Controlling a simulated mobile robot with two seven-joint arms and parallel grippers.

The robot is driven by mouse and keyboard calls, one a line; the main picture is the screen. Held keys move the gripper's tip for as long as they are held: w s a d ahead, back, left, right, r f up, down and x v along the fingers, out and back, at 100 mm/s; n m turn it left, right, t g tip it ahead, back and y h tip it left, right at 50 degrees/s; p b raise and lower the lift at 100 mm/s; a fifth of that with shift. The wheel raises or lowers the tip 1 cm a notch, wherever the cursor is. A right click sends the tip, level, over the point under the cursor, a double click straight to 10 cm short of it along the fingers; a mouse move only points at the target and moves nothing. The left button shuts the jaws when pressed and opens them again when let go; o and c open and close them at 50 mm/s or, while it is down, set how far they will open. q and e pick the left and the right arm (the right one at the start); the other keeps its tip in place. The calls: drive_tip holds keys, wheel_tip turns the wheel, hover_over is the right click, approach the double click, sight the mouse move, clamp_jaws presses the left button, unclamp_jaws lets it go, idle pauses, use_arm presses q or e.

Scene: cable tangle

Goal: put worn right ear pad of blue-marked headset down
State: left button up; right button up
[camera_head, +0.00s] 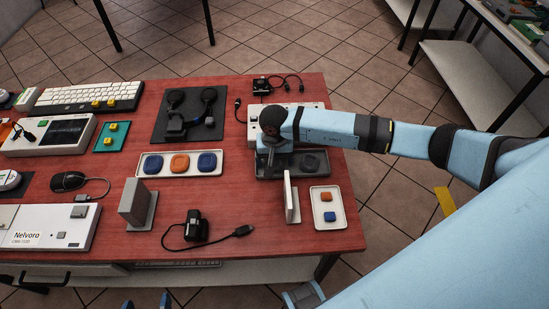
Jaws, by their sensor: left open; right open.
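My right gripper (271,158) reaches in from the right and points down over a dark grey tray (318,173). It is open. A dark pad-like piece (310,161) lies in this tray, right of the fingers; its marking is too small to tell. The area behind the fingers is hidden. A black headset (186,118) lies on a dark mat (163,133) at the back middle; I cannot make out a blue mark. A white tray (194,174) holds blue and orange pads. What look like my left gripper's fingertips (146,302) show apart at the bottom edge, empty.
A small white tray (316,222) holds an orange and a blue piece. An upright white panel (291,198) stands beside it, and a grey block (136,205) stands further left. A black cabled device (196,227) lies in front. Red table (250,255) is bare around it.

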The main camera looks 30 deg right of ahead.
sight(274, 162)
wheel_tip(274, 162, up, 12)
drive_tip(key=shift+f+b, duration=0.15)
drive_tip(key=shift+b, duration=0.3)
drive_tip(key=shift+f, duration=0.1)
